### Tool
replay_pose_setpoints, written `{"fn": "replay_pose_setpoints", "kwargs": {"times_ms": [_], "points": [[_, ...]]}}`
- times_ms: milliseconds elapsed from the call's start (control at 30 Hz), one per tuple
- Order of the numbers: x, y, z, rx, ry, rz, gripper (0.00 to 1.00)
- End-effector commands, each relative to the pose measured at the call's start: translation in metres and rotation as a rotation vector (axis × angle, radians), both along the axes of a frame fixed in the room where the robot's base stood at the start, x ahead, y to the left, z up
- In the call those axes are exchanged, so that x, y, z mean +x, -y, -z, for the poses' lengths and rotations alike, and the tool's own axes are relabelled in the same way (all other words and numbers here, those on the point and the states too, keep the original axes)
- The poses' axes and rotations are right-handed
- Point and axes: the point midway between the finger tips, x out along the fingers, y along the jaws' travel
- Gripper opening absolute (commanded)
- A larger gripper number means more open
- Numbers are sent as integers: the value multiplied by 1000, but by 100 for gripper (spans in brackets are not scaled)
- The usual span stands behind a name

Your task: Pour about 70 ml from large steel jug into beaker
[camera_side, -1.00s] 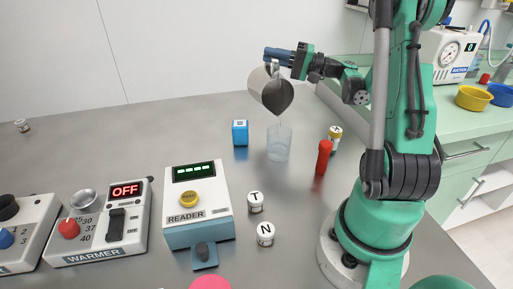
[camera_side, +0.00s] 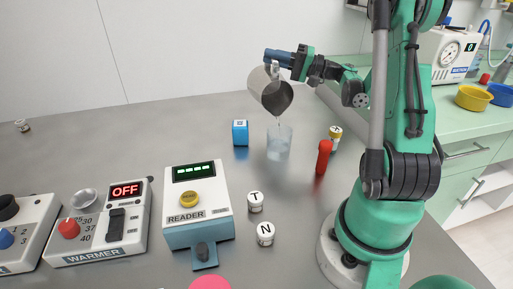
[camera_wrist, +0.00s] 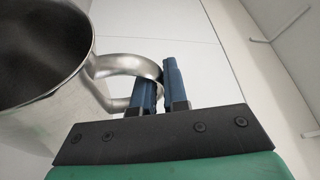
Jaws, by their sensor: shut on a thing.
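The large steel jug (camera_side: 264,90) is tilted in the air above the beaker, mouth toward the camera and lower right. A thin thread of liquid shows below its lip. The clear beaker (camera_side: 279,143) stands upright on the steel table; its liquid level is too faint to tell. My gripper (camera_side: 279,55) is shut on the jug's handle at the top. In the wrist view the blue fingers (camera_wrist: 160,88) of my gripper close around the handle, and the jug's rim and dark inside (camera_wrist: 40,45) fill the left.
A blue box (camera_side: 240,133) stands left of the beaker. A red-capped tube (camera_side: 323,157) and a yellow-topped jar (camera_side: 335,138) stand to its right. The reader (camera_side: 198,205), the warmer (camera_side: 95,235) and white jars T (camera_side: 255,202) and N (camera_side: 265,234) are nearer the camera.

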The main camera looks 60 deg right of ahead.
Motion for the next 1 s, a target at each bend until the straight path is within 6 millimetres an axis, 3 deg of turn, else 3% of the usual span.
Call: {"fn": "replay_pose_setpoints", "kwargs": {"times_ms": [67, 167, 600, 1000], "points": [[8, 8, -4, 50, -50, 0, 0], [30, 30, 10, 177, -173, 2, 0], [45, 45, 31, 354, -340, 5, 0], [45, 45, 31, 362, -347, 5, 0]]}}
